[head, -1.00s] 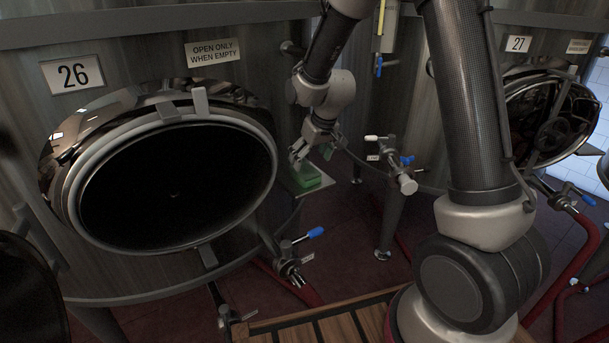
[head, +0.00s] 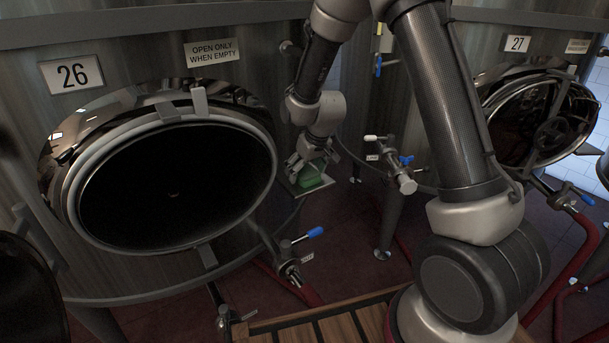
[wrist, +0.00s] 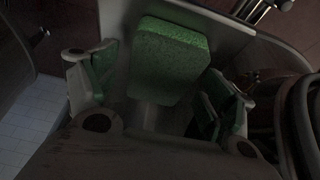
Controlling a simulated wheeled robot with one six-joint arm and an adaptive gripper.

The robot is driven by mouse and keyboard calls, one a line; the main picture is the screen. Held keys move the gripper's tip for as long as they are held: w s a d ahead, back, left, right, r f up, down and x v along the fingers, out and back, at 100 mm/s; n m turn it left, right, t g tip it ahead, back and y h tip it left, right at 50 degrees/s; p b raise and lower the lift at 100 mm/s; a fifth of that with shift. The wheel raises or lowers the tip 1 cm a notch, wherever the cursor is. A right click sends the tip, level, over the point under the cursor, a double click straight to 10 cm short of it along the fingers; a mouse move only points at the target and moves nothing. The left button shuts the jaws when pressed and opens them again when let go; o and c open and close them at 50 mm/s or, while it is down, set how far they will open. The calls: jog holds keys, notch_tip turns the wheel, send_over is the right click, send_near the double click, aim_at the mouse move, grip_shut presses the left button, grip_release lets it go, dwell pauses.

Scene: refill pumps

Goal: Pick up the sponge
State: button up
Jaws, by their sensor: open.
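The green sponge (head: 309,177) lies on a small grey shelf (head: 285,184) beside tank 26. In the wrist view the sponge (wrist: 170,58) is a green speckled block at the upper middle. My gripper (head: 314,168) is directly at the sponge in the head view and partly covers it. In the wrist view my gripper (wrist: 158,92) is open, with one green-padded finger at each side. The sponge lies between and a little beyond the fingers, with gaps on both sides. I cannot tell how high the fingers are above the shelf.
The open round hatch (head: 175,190) of tank 26 is left of the shelf. A valve with a blue handle (head: 315,232) sticks out below it. Another valve (head: 402,178) stands to the right of my gripper. A wooden slatted platform (head: 330,325) is at the front.

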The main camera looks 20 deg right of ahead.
jog(key=shift+f, duration=0.15)
jog(key=c, duration=0.8)
jog(key=shift+o, duration=0.2)
jog(key=shift+r, duration=0.3)
